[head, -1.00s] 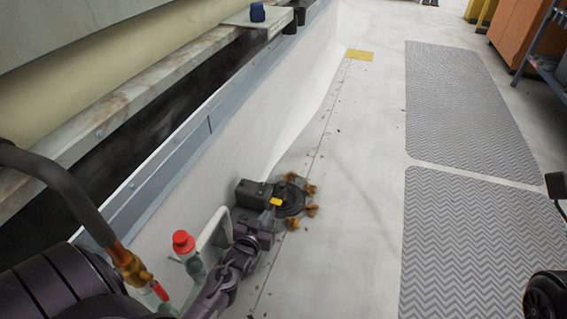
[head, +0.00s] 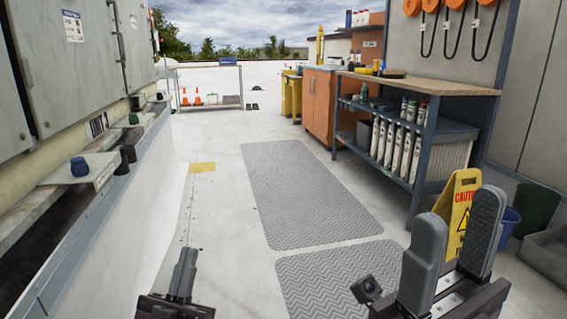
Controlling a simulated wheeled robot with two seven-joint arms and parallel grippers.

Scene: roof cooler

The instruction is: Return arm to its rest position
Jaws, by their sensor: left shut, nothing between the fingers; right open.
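My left gripper (head: 184,262) stands upright at the bottom of the head view, left of the middle. Its dark fingers are together with nothing between them. It is above the pale roof floor, to the right of the white cooler wall. My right gripper (head: 457,212) is at the lower right. Its two grey fingers stand well apart and nothing is between them. Most of both arms is below the picture edge and hidden.
The cooler (head: 75,50) and its ledge line the left side. A blue workbench (head: 390,130) with a shelf of tubes stands at the right. A yellow caution sign (head: 457,215) is just behind my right gripper. Grey mats (head: 305,190) lie on the open floor.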

